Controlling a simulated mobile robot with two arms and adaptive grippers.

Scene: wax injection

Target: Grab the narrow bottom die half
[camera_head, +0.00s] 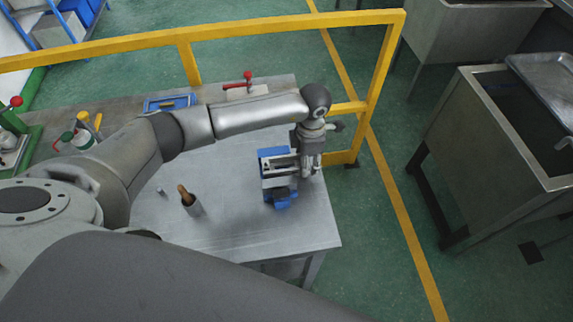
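A blue fixture (280,197) with a metallic block (279,183) in it stands near the right end of the metal table. The block may be part of the die; I cannot make out a separate narrow bottom die half at this size. My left arm reaches across the table from the left. My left gripper (307,162) points down at the right side of the blue fixture, close to or touching it. Its fingertips are small and partly merge with the fixture, so I cannot tell whether they hold anything. My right gripper is not in view.
The metal table (240,228) is bare at its front. A cup with a brown-handled tool (190,203) stands left of the fixture. A blue tray (168,102) and red-knobbed clamp (240,87) lie behind the arm. A yellow railing (350,18) runs behind the table and down its right side.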

